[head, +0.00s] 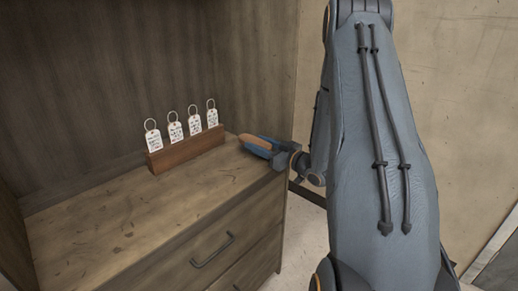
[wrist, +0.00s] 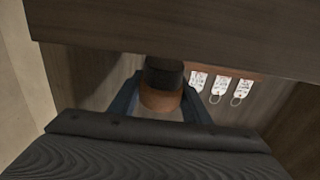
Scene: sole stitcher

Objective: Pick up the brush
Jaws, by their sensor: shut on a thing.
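The brush shows as a brown wooden piece (head: 255,141) at the back right corner of the cabinet top in the head view. In the wrist view its rounded brown part (wrist: 160,99) and dark end (wrist: 164,73) lie between two blue fingers. My gripper (head: 261,147) is shut on the brush, and its fingers also show in the wrist view (wrist: 163,88). The fingers and arm hide part of the brush. I cannot tell whether it touches the cabinet top.
A wooden holder (head: 186,150) with several white ring tags (head: 175,132) stands left of my gripper. The worn cabinet top (head: 110,225) is clear in front of it. A drawer with a dark handle (head: 212,250) is below. Walls (head: 450,100) close off the back and right.

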